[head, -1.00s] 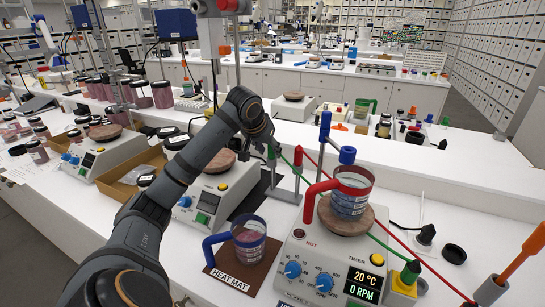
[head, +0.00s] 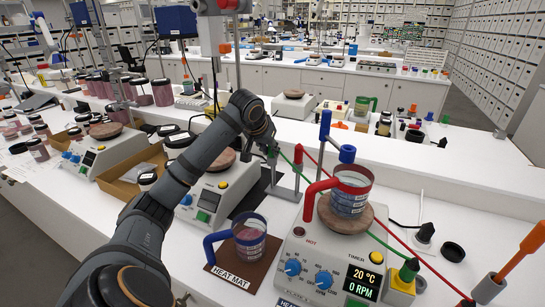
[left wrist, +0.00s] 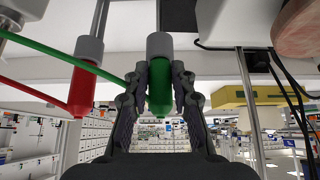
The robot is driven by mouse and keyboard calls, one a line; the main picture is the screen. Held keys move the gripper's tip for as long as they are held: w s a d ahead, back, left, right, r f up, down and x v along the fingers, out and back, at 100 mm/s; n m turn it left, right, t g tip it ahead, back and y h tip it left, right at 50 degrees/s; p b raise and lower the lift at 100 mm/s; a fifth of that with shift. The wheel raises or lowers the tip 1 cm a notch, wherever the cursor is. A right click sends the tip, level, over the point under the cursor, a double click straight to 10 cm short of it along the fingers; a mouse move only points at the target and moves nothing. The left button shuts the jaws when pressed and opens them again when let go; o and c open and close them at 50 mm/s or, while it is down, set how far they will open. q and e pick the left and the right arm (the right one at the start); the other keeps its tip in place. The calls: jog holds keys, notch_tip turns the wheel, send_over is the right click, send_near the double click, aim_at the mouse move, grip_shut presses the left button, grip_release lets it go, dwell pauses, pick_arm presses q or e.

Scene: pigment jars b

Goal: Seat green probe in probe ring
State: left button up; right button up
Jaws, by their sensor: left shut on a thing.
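My left gripper (left wrist: 160,95) is shut on the green probe (left wrist: 159,92), whose green body lies between the two fingers in the left wrist view. A grey collar (left wrist: 160,45) adjoins the probe; I cannot tell whether it is the probe ring. In the head view my left gripper (head: 270,150) is small and partly hidden by my arm, behind the hotplate with the red-handled beaker. A green cable (head: 388,246) runs from near the gripper to the front right. A red probe (left wrist: 82,90) with its own grey collar stands beside the green one. My right gripper is not in view.
A red-handled beaker (head: 348,200) stands on a hotplate (head: 325,258) at the right. A blue-handled beaker (head: 249,238) stands on a brown heat mat (head: 218,262). A stand with blue parts (head: 347,153) and a red cable (head: 432,262) are close to the gripper.

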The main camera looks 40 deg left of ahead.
pick_arm(q)
grip_shut()
jog(key=shift+r+p, duration=0.35)
jog(key=shift+p, duration=0.1)
jog(key=shift+r+p, duration=0.5)
jog(key=shift+p, duration=0.05)
dwell(0.3)
notch_tip(320, 180, up, 16)
jog(key=p, duration=1.6)
jog(key=shift+r+p, duration=0.2)
jog(key=shift+p, duration=0.15)
